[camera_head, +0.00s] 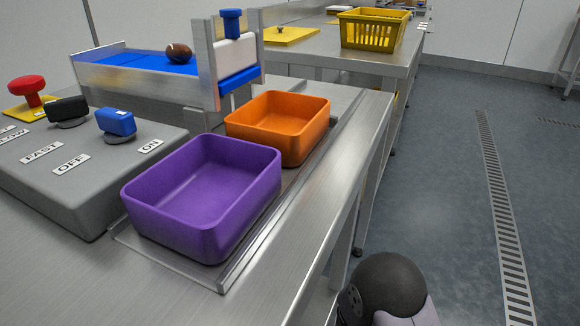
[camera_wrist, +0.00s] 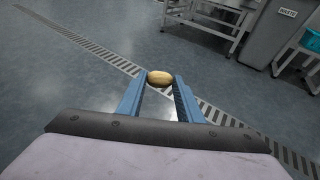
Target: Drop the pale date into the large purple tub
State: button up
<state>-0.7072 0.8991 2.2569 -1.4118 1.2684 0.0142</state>
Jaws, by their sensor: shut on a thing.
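The pale date (camera_wrist: 160,78) is yellowish tan and is held between the fingertips of my gripper (camera_wrist: 160,80) in the wrist view. My gripper is shut on it, with the floor below. The large purple tub (camera_head: 202,197) stands on the steel table in the head view, and its visible inside is empty. In the head view only a rounded part of my arm shows at the bottom right; my gripper and the pale date are out of that view.
An orange tub (camera_head: 279,127) stands just behind the purple one. A dark brown date (camera_head: 179,53) lies on the blue belt (camera_head: 135,62). A grey control box (camera_head: 85,165) with knobs is at left. A yellow basket (camera_head: 373,30) stands farther back. Open floor lies right.

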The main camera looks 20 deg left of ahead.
jog(key=s+d+r+m+g+p, duration=0.2)
jog(key=s+r+m+g+p, duration=0.5)
jog(key=r+p, duration=0.35)
jog(key=s+d+r+m+g+p, duration=0.2)
jog(key=s+r+m+g+p, duration=0.4)
jog(key=s+r+p, duration=0.4)
jog(key=s+a+r+m+g+y+p, duration=0.3)
jog(key=a+r+g+p, duration=0.1)
jog(key=r+p, duration=0.15)
jog(key=s+a+r+m+g+y+p, duration=0.3)
jog(key=a+r+g+p, duration=0.15)
jog(key=r, duration=0.25)
notch_tip(320, 180, up, 30)
jog(key=m+t+y+p, duration=0.5)
jog(key=m+y+p, duration=1.2)
jog(key=p, duration=0.4)
send_over(253, 151)
jog(key=s+d, duration=0.2)
jog(key=s, duration=0.2)
jog(key=n+y, duration=0.1)
jog(key=f+b, duration=0.6)
jog(key=shift+d+f+b, duration=0.15)
jog(key=shift+d+b, duration=0.1)
jog(key=shift+b, duration=0.15)
jog(key=o, duration=0.8)
